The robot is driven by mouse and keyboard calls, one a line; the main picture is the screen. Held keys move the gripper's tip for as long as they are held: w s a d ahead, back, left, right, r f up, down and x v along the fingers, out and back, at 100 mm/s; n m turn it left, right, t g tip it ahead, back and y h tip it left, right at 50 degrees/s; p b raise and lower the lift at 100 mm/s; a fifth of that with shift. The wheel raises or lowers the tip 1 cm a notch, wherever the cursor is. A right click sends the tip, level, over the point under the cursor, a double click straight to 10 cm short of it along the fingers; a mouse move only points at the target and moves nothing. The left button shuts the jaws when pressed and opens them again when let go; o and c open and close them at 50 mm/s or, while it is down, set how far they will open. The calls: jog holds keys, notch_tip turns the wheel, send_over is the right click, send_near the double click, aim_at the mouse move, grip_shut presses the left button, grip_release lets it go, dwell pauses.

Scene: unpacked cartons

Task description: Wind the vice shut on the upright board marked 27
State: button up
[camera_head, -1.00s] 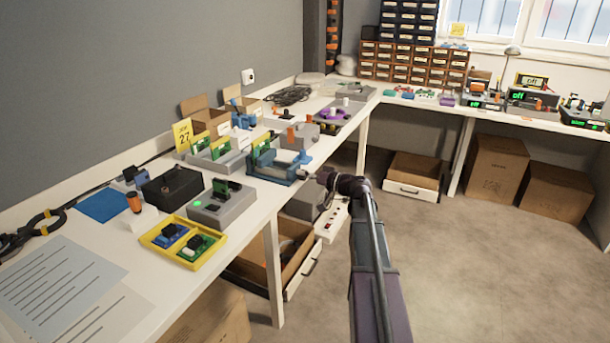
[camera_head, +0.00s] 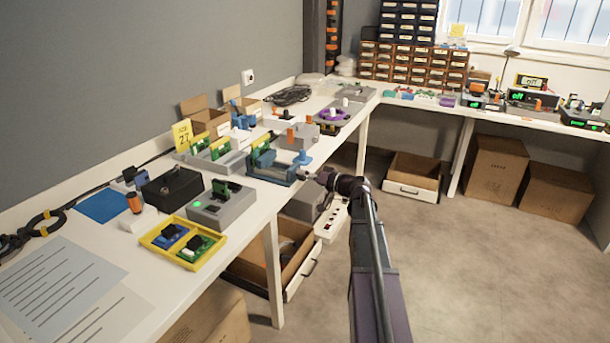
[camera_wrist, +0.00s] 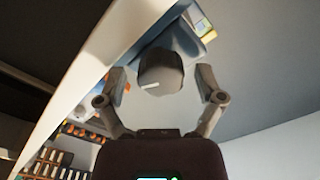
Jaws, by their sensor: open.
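The blue-grey vice (camera_head: 284,176) stands at the front edge of the left bench. A greenish upright board (camera_head: 262,151) shows at its jaws, small and partly hidden; I cannot read its mark or tell whether the jaws touch it. My gripper (camera_head: 312,178) is just off the bench edge at the vice's near end. In the wrist view my gripper (camera_wrist: 161,80) is open, its fingers on either side of a dark round knob (camera_wrist: 160,70) with a white mark, with gaps at both sides. The blue vice body (camera_wrist: 186,38) shows behind the knob.
A yellow card marked 27 (camera_head: 184,136) stands behind a grey rack (camera_head: 218,157) of boards. A grey fixture (camera_head: 222,209) and a yellow tray (camera_head: 160,242) are nearer. Floor at right is clear.

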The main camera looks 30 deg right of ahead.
jog(key=v, duration=1.2)
jog(key=shift+d, duration=0.15)
dwell(0.4)
